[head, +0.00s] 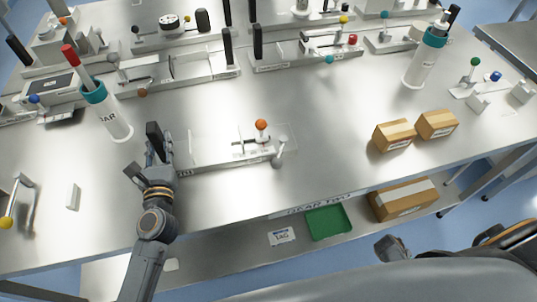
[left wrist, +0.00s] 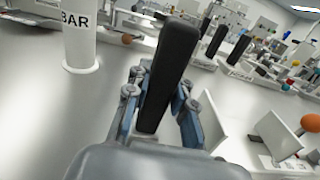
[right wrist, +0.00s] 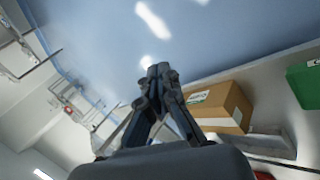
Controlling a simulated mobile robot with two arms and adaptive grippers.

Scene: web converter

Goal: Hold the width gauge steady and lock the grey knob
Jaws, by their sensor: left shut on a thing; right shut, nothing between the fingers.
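The width gauge (head: 215,158) lies on the steel table, a flat metal plate with a black upright handle (head: 154,140) at its left end. My left gripper (head: 157,150) is shut on that handle; the left wrist view shows the handle (left wrist: 172,70) between its fingers. An orange ball (head: 261,124) stands on the gauge's slide. A grey knob (head: 280,150) with a slanted lever is at the gauge's right end, with no gripper at it. My right gripper (right wrist: 158,85) is shut and empty, low and right of the table's front edge.
Two small cartons (head: 394,135) stand right of the gauge. A labelled white cylinder (head: 106,112) stands left of my left gripper. Other fixtures line the back. A larger carton (head: 403,199) and green tray (head: 328,223) are on the lower shelf. Table in front of the gauge is clear.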

